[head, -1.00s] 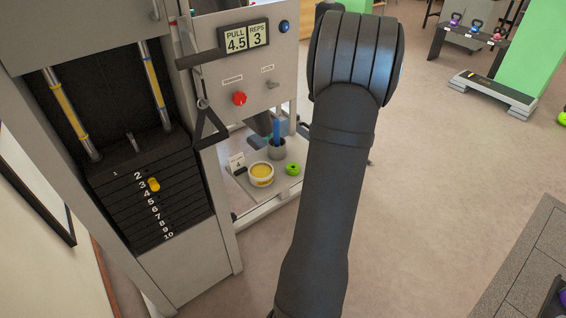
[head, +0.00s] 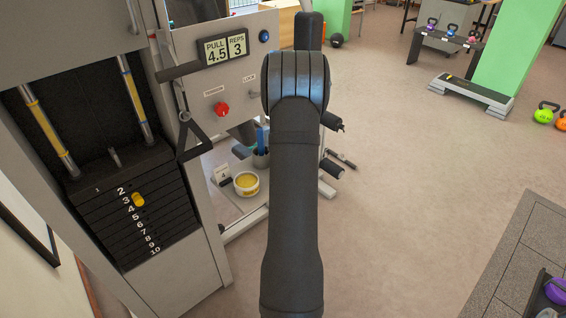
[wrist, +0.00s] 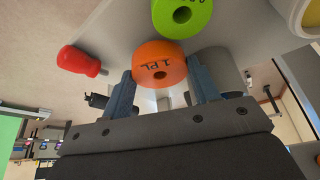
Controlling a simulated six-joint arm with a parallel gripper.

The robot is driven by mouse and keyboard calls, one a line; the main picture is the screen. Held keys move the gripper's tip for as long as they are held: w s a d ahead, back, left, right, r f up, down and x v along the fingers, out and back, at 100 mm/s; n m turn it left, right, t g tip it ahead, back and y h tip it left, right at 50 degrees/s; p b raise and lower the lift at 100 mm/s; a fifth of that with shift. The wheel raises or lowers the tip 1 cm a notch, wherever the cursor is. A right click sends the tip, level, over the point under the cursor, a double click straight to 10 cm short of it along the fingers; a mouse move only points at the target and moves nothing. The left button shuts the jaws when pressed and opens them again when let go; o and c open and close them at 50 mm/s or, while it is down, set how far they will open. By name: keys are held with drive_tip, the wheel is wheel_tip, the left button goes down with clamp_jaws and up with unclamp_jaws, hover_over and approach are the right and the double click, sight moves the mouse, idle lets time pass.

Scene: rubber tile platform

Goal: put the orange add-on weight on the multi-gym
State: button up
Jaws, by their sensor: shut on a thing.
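The multi-gym (head: 180,285) stands at the left in the head view. Its black weight stack (head: 148,225) has numbered plates, a yellow pin (head: 138,200) near number 3 and a short peg (head: 115,157) on top. In the wrist view the orange add-on weight (wrist: 159,63), a ring with a centre hole and dark lettering, sits between the fingertips of my gripper (wrist: 162,76), which is shut on it. In the head view my arm hides the gripper and the orange weight.
A green ring weight (wrist: 183,14) lies just beyond the orange one. A red-handled tool (wrist: 78,60) is to its left. A yellow-topped tub (head: 246,182) stands on the gym's low shelf. A strap handle (head: 194,140) hangs beside the stack. Open floor (head: 430,150) lies right.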

drive_tip(key=shift+f, duration=0.6)
drive_tip(key=shift+f, duration=0.1)
drive_tip(key=o, duration=1.5)
drive_tip(key=v, duration=1.2)
